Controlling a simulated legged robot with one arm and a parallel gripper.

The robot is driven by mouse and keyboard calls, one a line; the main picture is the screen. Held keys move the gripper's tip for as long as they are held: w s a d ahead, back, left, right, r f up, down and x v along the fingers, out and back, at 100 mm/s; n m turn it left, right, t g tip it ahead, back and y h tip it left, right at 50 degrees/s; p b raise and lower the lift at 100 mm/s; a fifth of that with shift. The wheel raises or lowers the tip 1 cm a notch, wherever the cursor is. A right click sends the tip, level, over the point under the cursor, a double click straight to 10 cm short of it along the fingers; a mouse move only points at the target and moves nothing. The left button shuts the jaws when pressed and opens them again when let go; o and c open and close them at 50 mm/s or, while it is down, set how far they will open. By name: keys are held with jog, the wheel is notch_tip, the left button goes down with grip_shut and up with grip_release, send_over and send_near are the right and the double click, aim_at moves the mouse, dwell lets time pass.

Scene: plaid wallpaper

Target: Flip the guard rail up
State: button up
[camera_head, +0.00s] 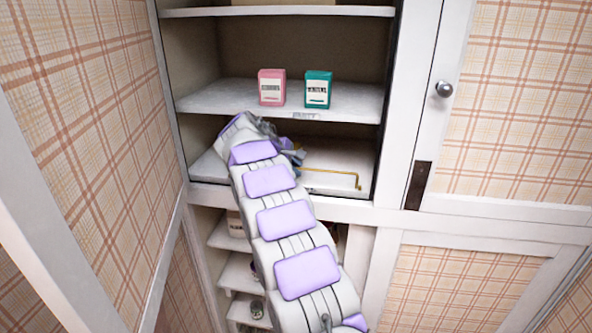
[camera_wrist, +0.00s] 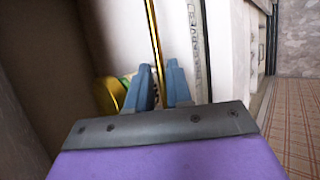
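The guard rail (camera_head: 335,172) is a thin brass-coloured bar with a bent end, low along the front of the lower cupboard shelf. Its left part is hidden behind my arm. In the wrist view the rail (camera_wrist: 153,35) runs down from the top edge to between my gripper's two blue-grey fingers. My gripper (camera_wrist: 163,82) is open by a narrow gap, with the rail in line with that gap. I cannot tell whether either finger touches it. In the head view my gripper (camera_head: 288,150) is mostly hidden behind my wrist at the shelf.
A pink box (camera_head: 272,87) and a teal box (camera_head: 318,90) stand on the shelf above (camera_head: 225,98). A gold rounded object (camera_wrist: 108,94) lies left of my fingers. A cupboard door (camera_head: 520,100) is at the right, a plaid wall (camera_head: 90,120) at the left. Smaller shelves (camera_head: 238,272) are below.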

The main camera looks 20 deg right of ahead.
jog(key=v, duration=1.6)
jog(key=shift+w+a, duration=0.15)
jog(key=shift+a, duration=0.1)
jog(key=shift+o, duration=0.5)
jog(key=shift+f, duration=0.15)
